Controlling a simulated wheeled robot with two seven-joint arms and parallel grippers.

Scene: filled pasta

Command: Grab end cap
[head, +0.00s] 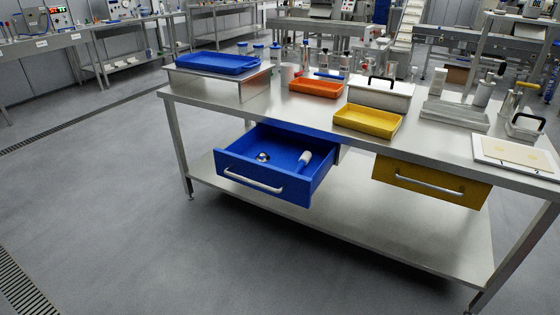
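An open blue drawer (262,178) sticks out under the left part of the steel table. Inside it lies a small, round, shiny metal piece (263,157), which may be the end cap; it is too small to be sure. A white cylinder (304,160) with a bluish end lies tilted near the drawer's right wall. Neither of my grippers is in view.
The steel table (255,108) holds a blue tray (215,63) on a riser, an orange tray (316,88), a yellow tray (368,121) and a lidded steel box (380,95). A yellow drawer (430,181) is closed. A white board (518,158) lies far right. Floor in front is clear.

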